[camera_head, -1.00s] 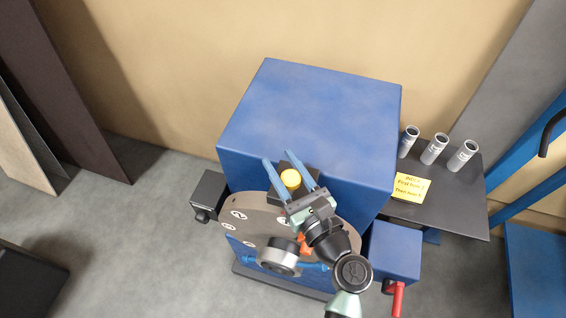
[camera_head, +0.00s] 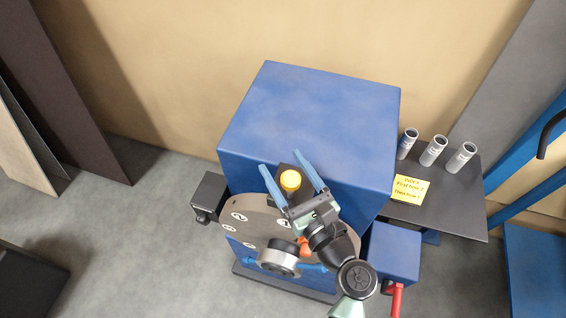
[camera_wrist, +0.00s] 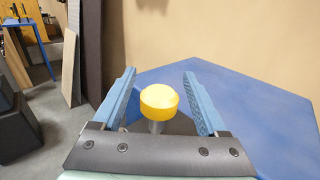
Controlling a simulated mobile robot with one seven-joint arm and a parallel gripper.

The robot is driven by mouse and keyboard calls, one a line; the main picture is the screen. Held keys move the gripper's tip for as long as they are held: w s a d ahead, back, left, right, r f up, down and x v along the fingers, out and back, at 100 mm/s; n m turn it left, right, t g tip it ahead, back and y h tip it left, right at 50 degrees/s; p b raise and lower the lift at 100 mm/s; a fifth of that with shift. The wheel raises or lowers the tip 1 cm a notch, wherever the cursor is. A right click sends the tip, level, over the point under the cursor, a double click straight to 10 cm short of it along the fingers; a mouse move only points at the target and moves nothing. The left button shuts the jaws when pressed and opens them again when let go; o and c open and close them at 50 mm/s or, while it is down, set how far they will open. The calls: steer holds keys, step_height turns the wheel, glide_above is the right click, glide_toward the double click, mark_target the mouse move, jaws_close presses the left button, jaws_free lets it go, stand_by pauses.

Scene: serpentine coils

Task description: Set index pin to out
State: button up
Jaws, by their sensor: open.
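The index pin has a yellow round knob (camera_head: 290,180) on a grey stem and stands at the top of the grey numbered disc (camera_head: 243,217), in front of a blue box-shaped housing (camera_head: 310,115). My gripper (camera_head: 291,177) is open, with its two blue fingers on either side of the knob. In the wrist view the yellow knob (camera_wrist: 159,101) sits between the fingers of my gripper (camera_wrist: 158,80), with gaps on both sides. The fingers do not appear to touch it. The base of the stem is hidden behind my gripper's palm in the wrist view.
A silver hub (camera_head: 278,257) with blue handles is on the disc's front. A red lever (camera_head: 396,300) hangs at the lower right. A dark shelf (camera_head: 460,205) holds metal cylinders (camera_head: 433,150) and a yellow note (camera_head: 408,189). A dark box (camera_head: 208,193) sits left.

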steer(key=b+v, duration=0.3)
steer(key=v, duration=0.9)
